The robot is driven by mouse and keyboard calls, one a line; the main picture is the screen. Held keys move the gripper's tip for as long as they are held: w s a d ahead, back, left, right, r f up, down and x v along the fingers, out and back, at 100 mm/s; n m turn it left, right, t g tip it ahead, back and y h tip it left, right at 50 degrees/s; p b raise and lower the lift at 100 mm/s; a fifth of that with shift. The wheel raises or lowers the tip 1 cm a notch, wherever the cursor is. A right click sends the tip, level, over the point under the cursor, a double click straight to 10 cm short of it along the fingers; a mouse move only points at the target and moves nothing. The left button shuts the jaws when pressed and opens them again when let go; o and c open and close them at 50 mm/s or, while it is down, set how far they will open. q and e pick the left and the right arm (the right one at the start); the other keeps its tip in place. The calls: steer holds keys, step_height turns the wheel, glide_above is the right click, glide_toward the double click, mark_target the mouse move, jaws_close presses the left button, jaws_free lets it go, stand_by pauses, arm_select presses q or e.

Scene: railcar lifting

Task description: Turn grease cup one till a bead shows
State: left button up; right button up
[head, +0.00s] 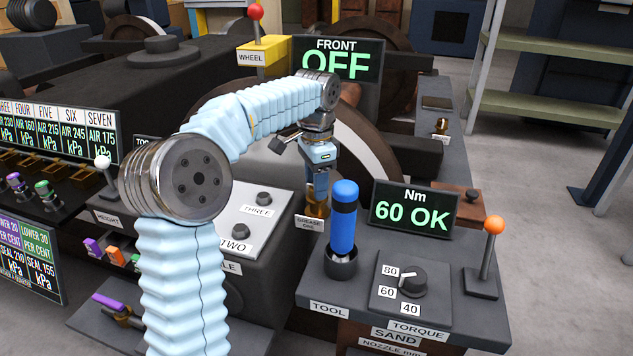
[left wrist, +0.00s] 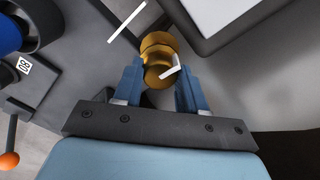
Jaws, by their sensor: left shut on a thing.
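The brass grease cup one (head: 317,204) stands behind the label reading GREASE ONE (head: 309,223). My left gripper (head: 318,192) reaches down onto it from above and is shut on it. In the left wrist view the brass cup (left wrist: 158,58) sits between the two blue fingers of the gripper (left wrist: 160,82). A white angled mark shows on the cup's top. I cannot make out a grease bead in either view. My right gripper is not in view.
A blue-capped tool (head: 343,218) stands in a holder just right of the gripper. The torque panel (head: 411,284) and orange-knobbed lever (head: 487,255) are farther right. A display reading OFF (head: 338,60) stands behind my arm. A TWO/THREE plate (head: 247,222) lies left.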

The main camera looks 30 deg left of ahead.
arm_select(q)
steer(key=m, duration=0.5)
steer(key=shift+m, duration=0.4)
stand_by(0.3)
steer(key=o, duration=1.1)
steer(key=shift+c, duration=0.2)
step_height(320, 180, up, 14)
steer(key=shift+f, duration=0.1)
